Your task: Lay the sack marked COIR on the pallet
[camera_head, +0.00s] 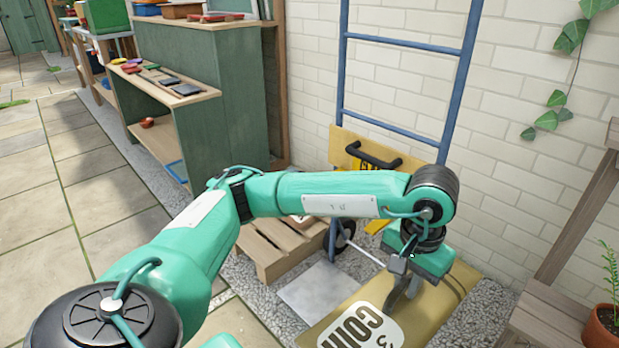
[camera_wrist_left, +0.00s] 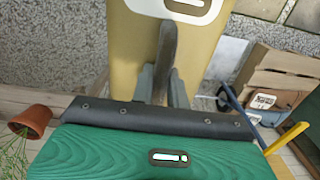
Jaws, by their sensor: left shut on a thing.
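The tan sack (camera_head: 437,309) is at the lower right of the head view, with a white label reading COIR; its lower end is cut off by the frame. In the left wrist view the sack (camera_wrist_left: 125,50) fills the top middle. My left gripper (camera_head: 408,287) is shut on the sack's dark grey strap handle, which also shows between the fingers in the wrist view (camera_wrist_left: 167,85). The wooden slatted pallet (camera_head: 262,247) stands left of the sack on gravel, partly hidden behind my left arm; it also shows in the wrist view (camera_wrist_left: 285,75). My right gripper is not seen.
A blue hand truck or ladder-like frame (camera_head: 400,40) leans at the brick wall, with a wheel (camera_head: 343,233) beside the pallet. A grey paving slab (camera_head: 318,290) lies between pallet and sack. A wooden bench (camera_head: 545,310) and potted plant (camera_head: 600,328) stand right. A green shelf (camera_head: 225,110) stands behind.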

